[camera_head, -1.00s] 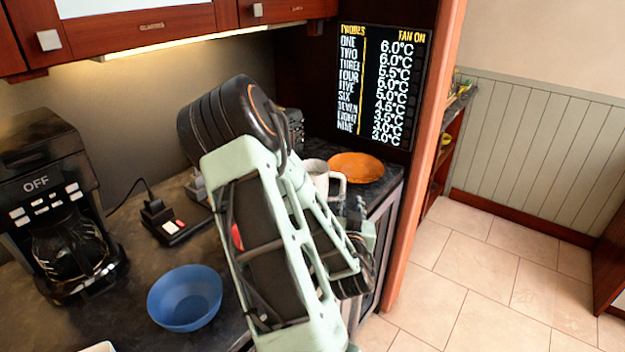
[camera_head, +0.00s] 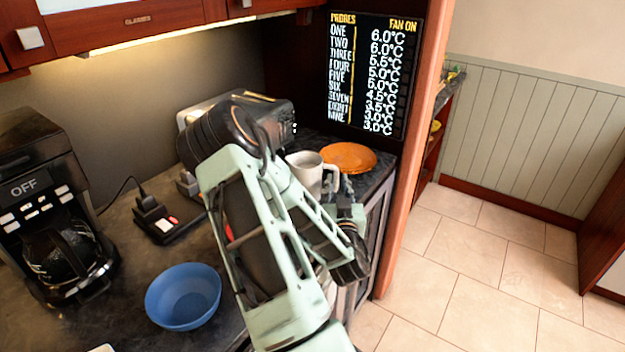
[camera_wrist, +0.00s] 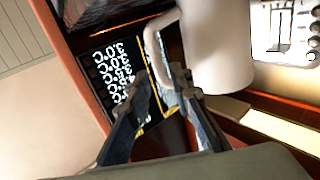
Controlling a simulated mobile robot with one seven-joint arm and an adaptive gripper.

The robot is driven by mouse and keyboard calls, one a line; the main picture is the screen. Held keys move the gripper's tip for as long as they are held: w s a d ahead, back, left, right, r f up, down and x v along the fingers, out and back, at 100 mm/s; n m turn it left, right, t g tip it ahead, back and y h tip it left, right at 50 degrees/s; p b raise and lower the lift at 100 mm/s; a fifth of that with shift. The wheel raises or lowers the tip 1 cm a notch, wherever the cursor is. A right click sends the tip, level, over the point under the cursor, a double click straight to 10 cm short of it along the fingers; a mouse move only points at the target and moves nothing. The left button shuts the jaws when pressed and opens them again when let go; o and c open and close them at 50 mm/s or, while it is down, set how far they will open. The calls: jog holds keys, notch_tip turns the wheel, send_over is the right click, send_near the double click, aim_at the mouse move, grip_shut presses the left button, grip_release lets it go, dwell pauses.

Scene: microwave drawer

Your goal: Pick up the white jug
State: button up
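The white jug (camera_head: 306,171) stands upright on the dark counter at the back right, its handle on the right side. My arm hides its lower left part. In the wrist view the jug (camera_wrist: 218,45) is large at the top, with its handle (camera_wrist: 155,45) towards the left. My gripper (camera_wrist: 162,80) is open, its two dark fingers apart on either side of the handle's lower part. I cannot tell whether either finger touches it. In the head view my gripper (camera_head: 345,205) is small and partly hidden, just in front of the handle.
An orange plate (camera_head: 348,157) lies right behind the jug. A blue bowl (camera_head: 183,296), a coffee maker (camera_head: 45,215) and a black device (camera_head: 155,218) are on the counter to the left. A display panel (camera_head: 372,75) stands behind, beside a wooden post (camera_head: 415,150).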

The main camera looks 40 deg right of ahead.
aim_at(336, 176)
jog(key=shift+p+x, duration=0.5)
jog(key=shift+x, duration=1.7)
jog(key=shift+f, duration=0.2)
grip_shut()
jog(key=shift+r, duration=0.1)
